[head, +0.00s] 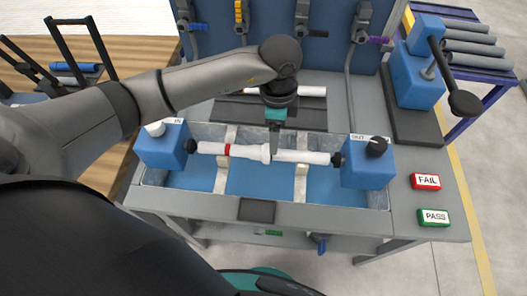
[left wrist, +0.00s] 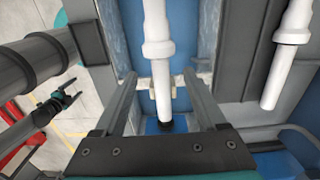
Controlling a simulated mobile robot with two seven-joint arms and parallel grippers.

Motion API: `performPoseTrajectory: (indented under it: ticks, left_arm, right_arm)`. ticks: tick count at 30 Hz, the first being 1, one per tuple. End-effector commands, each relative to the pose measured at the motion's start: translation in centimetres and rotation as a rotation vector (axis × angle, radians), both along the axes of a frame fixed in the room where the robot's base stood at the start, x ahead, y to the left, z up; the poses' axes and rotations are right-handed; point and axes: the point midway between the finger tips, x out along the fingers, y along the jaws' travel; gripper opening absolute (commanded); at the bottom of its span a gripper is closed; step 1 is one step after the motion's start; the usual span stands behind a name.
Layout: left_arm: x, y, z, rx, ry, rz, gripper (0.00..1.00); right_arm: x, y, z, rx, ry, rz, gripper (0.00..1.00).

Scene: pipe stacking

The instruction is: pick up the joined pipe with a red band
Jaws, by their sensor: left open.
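The joined white pipe with a red band (head: 227,150) lies level across the tray between two blue blocks with black plugs. A thicker white collar (head: 260,152) is near its middle. My left gripper (head: 273,150) reaches down over the pipe just right of the collar. In the left wrist view its two fingers (left wrist: 164,95) are open, one on each side of the pipe (left wrist: 162,84); I cannot tell whether they touch it. The red band is out of that view. What looks like my right gripper (left wrist: 68,98) shows small at the left there; its jaws are unclear.
The blue-floored tray (head: 325,196) has white supports. The left block (head: 163,150) and right block (head: 368,168) flank the pipe. Another white pipe (head: 312,91) lies behind on a dark mat. The red FAIL (head: 425,181) and green PASS (head: 434,217) buttons are at right.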

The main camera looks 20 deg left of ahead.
Motion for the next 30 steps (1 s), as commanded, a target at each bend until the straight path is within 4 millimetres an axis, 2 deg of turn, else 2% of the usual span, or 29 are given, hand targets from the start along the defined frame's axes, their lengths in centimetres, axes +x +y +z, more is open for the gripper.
performPoseTrajectory:
  ticks: [1, 3, 10, 18, 27, 30]
  left_arm:
    - [-0.1, 0.0, -1.0, 0.0, 0.004, 0.001, 0.73]
    - [0.0, -0.1, -1.7, -0.003, 0.002, 0.0, 0.73]
    - [-0.1, -0.1, -3.3, -0.002, 0.002, -0.001, 0.73]
    - [-0.1, -0.1, -7.1, -0.002, 0.002, 0.0, 0.73]
    - [-0.1, -0.1, -7.5, -0.003, 0.0, -0.002, 0.73]
    - [-0.1, -0.1, -7.5, -0.003, 0.0, -0.002, 0.62]
  right_arm:
    - [0.1, 0.0, -0.2, 0.0, -0.001, 0.0, 0.83]
    - [0.2, 0.0, -0.3, 0.0, -0.003, 0.001, 0.83]
    - [0.9, 0.1, -0.4, 0.001, -0.014, 0.001, 0.83]
    - [1.1, 0.1, -1.0, 0.001, -0.017, 0.002, 0.83]
    - [1.1, 0.1, -1.0, 0.002, -0.018, 0.003, 0.83]
    - [1.1, 0.1, -1.0, 0.003, -0.018, 0.003, 0.83]
